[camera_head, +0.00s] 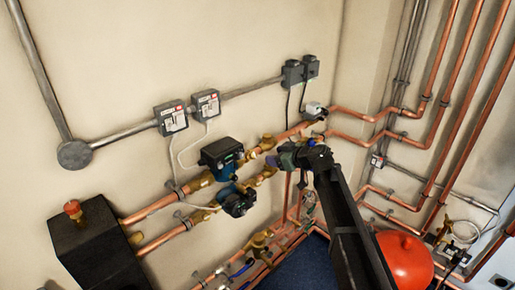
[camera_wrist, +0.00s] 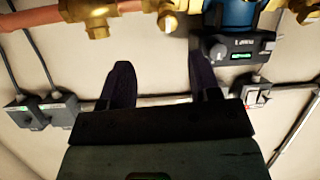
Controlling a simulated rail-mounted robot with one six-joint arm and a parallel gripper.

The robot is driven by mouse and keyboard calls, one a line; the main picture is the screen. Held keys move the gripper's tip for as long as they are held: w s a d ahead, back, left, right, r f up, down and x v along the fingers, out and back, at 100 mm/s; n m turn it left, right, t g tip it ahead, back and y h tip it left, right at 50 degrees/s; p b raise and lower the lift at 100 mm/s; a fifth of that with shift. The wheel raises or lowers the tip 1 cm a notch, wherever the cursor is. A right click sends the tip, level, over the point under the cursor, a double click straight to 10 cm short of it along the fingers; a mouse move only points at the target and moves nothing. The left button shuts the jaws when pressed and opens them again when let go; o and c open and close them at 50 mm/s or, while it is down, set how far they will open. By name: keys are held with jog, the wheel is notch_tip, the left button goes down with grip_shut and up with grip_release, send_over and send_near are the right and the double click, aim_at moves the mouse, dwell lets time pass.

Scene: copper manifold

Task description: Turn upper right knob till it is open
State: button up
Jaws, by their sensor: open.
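In the head view, a brass valve fitting (camera_head: 267,143) sits on the upper copper pipe, right of the upper pump (camera_head: 222,155). Its knob is too small to make out, and I cannot tell its setting. My gripper (camera_head: 284,158) is close to this fitting, just below and right of it in the picture. In the wrist view, my gripper (camera_wrist: 161,80) has its two dark fingers spread with nothing between them. Brass fittings (camera_wrist: 92,14) and a pump with a lit green display (camera_wrist: 235,50) lie beyond the fingertips. No contact is visible.
A lower pump (camera_head: 238,202) and lower brass fitting (camera_head: 268,173) sit close under the upper pipe. Grey switch boxes (camera_head: 206,104) are on the wall above. A red tank (camera_head: 405,258) stands at lower right. Copper pipes (camera_head: 440,115) run up the right wall.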

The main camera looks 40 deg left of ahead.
aim_at(254, 155)
jog(key=shift+n, duration=0.4)
jog(key=b+x, duration=0.1)
jog(key=x, duration=0.2)
jog(key=b+x, duration=0.1)
jog(key=x, duration=0.2)
jog(key=s+b+x, duration=0.1)
jog(key=b+x, duration=0.1)
jog(key=x, duration=0.1)
jog(key=shift+a+f, duration=0.25)
jog(key=shift+a, duration=0.55)
jog(key=shift+d, duration=0.1)
jog(key=shift+c, duration=0.3)
jog(key=c, duration=0.9)
jog(key=shift+o, duration=0.2)
